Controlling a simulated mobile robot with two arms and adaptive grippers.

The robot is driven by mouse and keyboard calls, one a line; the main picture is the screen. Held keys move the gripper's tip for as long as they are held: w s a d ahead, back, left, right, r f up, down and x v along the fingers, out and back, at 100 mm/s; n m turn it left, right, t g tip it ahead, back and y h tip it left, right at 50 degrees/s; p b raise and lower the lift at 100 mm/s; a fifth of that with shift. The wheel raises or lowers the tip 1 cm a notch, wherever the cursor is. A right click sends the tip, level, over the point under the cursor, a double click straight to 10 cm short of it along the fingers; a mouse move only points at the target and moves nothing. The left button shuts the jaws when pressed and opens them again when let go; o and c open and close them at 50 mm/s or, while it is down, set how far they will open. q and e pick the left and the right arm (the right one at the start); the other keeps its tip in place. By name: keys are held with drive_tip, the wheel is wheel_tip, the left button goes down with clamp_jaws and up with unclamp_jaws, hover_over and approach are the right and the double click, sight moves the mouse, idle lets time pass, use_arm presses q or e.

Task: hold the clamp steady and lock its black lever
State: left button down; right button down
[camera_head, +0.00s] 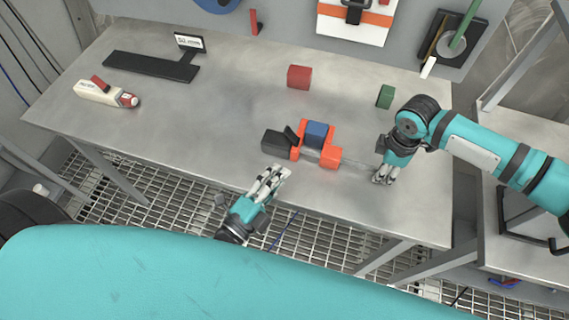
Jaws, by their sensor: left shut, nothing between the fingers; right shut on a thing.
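The orange clamp (329,157) lies on the steel table around a blue block (316,134). A small black lever (291,136) stands tilted up at its left side, next to a black end piece (276,145). A pale grey bar (352,163) runs from the clamp's right side to my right gripper (381,178). My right gripper is shut at that bar's end; its fingers partly hide the contact. My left gripper (273,177) is shut and empty at the table's front edge, below and apart from the black end piece and lever.
A red block (299,77) and a green block (385,96) stand behind the clamp. A white and red tool (104,92) and a black stand with a sign (150,67) are at the left. The table's left middle is clear. Metal grating (150,190) lies below the front edge.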

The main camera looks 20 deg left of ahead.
idle(0.3)
drive_tip(key=c, duration=1)
unclamp_jaws()
